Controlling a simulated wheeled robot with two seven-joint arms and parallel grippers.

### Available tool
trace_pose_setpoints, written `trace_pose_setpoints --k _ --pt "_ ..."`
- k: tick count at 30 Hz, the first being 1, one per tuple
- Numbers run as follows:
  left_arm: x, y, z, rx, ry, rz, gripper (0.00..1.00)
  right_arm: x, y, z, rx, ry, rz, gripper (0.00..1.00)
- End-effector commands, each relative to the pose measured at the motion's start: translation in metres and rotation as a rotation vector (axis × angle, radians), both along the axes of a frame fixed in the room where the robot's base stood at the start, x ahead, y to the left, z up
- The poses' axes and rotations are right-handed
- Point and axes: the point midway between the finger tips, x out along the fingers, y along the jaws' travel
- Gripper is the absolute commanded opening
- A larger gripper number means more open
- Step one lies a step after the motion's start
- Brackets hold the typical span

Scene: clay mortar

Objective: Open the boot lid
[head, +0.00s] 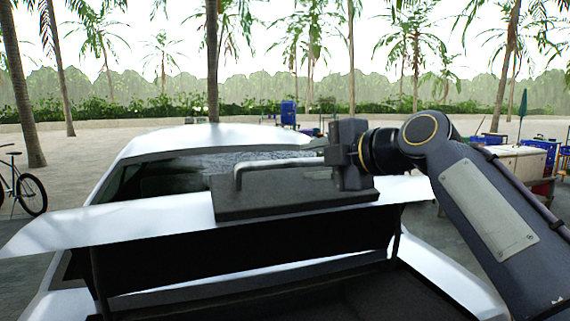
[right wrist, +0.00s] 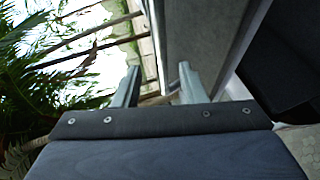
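The white boot lid (head: 135,222) of the car is raised at the car's rear, with the dark boot space (head: 330,290) showing beneath it. A dark plate (head: 285,203) sits on the lid, with a light grey bent bar (head: 275,164) just above it. My right gripper (head: 325,158) comes in from the right and is over the plate's right end, at the bar. In the right wrist view its two fingers (right wrist: 158,88) stand apart beside a grey panel (right wrist: 205,45); I see nothing clamped between them. My left gripper is out of view.
The car's roof and rear window (head: 190,172) lie behind the lid. A bicycle (head: 25,188) stands at the far left. A white counter (head: 510,160) and blue boxes (head: 545,150) stand at the right. Sandy ground and palms lie beyond.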

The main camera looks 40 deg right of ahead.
Motion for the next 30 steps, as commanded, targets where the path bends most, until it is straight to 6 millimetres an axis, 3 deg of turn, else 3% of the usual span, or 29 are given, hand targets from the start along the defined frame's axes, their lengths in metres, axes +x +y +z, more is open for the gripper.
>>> trace_pose_setpoints --k 12,24,30 --pt "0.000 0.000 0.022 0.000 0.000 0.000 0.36 0.060 0.006 -0.015 0.003 0.004 0.001 0.38" --pt "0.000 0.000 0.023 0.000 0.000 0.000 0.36 0.069 0.007 -0.019 0.003 0.002 -0.001 0.38" --pt "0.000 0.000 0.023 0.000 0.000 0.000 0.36 0.069 0.007 -0.019 0.003 0.002 -0.001 0.13"
